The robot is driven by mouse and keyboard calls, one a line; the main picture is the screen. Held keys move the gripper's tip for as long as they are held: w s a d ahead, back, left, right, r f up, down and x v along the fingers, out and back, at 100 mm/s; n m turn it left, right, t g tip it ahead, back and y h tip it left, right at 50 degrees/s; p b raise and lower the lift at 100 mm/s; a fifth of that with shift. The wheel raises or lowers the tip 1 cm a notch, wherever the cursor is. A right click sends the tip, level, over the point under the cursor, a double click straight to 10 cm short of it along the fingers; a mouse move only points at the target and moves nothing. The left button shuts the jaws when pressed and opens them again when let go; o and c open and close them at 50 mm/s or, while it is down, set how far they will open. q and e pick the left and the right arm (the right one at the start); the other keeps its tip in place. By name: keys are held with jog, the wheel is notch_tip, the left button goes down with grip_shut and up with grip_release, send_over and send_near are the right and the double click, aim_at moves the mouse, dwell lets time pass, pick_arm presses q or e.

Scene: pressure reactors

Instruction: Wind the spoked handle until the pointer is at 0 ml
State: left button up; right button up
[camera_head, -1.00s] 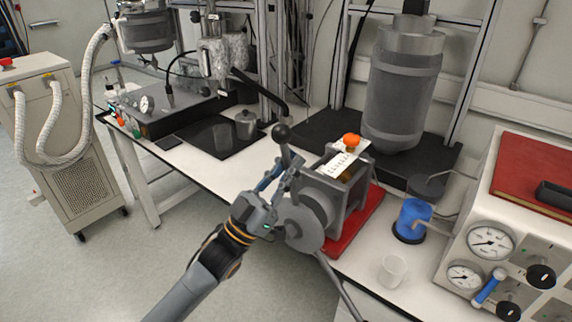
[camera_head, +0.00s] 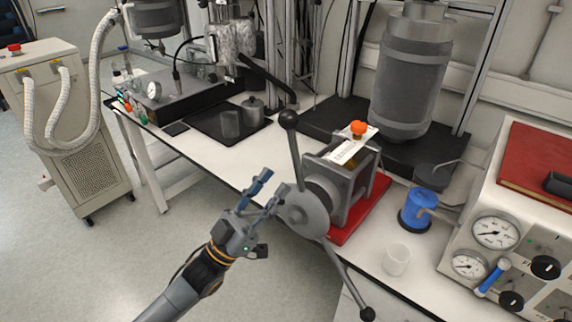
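The spoked handle (camera_head: 303,214) is a grey hub disc on the front of a grey pump block (camera_head: 346,180) that stands on a red base (camera_head: 367,212). One spoke rises to a black knob (camera_head: 289,119); another runs down to the right to a black knob (camera_head: 367,314). A white scale strip (camera_head: 352,148) with an orange knob (camera_head: 358,128) lies on top of the block; its pointer and reading are too small to make out. My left gripper (camera_head: 267,190) is open and empty, just left of the hub, below the upper spoke. My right gripper is not in view.
A blue container (camera_head: 418,208) and a clear beaker (camera_head: 397,259) stand right of the pump. A gauge panel (camera_head: 494,232) is at the far right. A tall grey vessel (camera_head: 409,85) stands behind.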

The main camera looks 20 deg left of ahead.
pick_arm(q)
jog(key=shift+v, duration=1.75)
